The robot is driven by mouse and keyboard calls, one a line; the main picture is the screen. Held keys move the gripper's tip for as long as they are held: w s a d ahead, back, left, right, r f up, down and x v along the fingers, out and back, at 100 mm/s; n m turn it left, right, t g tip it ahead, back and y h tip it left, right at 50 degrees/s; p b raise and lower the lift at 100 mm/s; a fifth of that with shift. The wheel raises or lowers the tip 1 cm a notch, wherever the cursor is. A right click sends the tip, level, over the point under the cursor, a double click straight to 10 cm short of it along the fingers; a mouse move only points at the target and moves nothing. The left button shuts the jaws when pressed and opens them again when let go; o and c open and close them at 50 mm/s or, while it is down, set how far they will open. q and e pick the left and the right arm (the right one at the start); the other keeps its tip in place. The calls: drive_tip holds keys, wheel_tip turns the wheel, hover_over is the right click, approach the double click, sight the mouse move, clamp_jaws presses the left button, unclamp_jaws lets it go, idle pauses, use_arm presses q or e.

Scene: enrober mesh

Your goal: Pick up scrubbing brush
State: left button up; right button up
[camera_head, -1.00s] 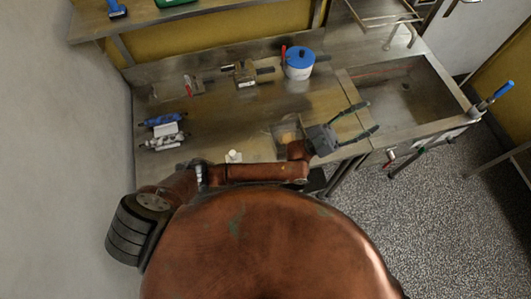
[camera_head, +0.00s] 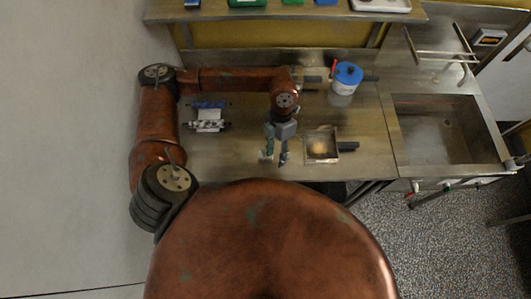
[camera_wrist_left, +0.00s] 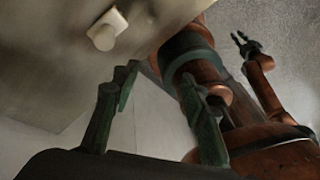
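My left gripper (camera_head: 275,157) points down over the front of the steel table, left of a small tray. Its two fingers stand apart with nothing between them; they also show open in the left wrist view (camera_wrist_left: 155,115). A small white block with a round knob (camera_wrist_left: 107,30) lies on the table ahead of these fingers, apart from them; I cannot tell whether it is the scrubbing brush. In the head view only a pale bit of it shows beside the fingertips. My right gripper (camera_wrist_left: 245,45) shows small in the wrist view; its opening is unclear.
The tray (camera_head: 337,158) holds a yellowish thing. A blue-lidded white pot (camera_head: 346,79) stands behind. Blue and white rolls (camera_head: 207,118) lie left. A sink (camera_head: 440,130) is right; a shelf (camera_head: 290,15) with coloured items runs along the back.

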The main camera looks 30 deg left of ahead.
use_arm(q)
drive_tip(key=n+t+y, duration=0.1)
drive_tip(key=t+y, duration=0.1)
hover_over(265, 150)
drive_tip(key=w, duration=0.1)
drive_tip(key=shift+d+f, duration=0.1)
drive_tip(key=shift+f, duration=0.15)
drive_tip(key=f, duration=0.2)
drive_tip(key=f+p, duration=0.1)
drive_tip(key=f, duration=0.1)
drive_tip(key=s+f+p, duration=0.1)
drive_tip(key=f, duration=0.2)
drive_tip(key=shift+f, duration=0.1)
drive_tip(key=shift+c, duration=0.4)
drive_tip(key=c, duration=0.3)
clamp_jaws()
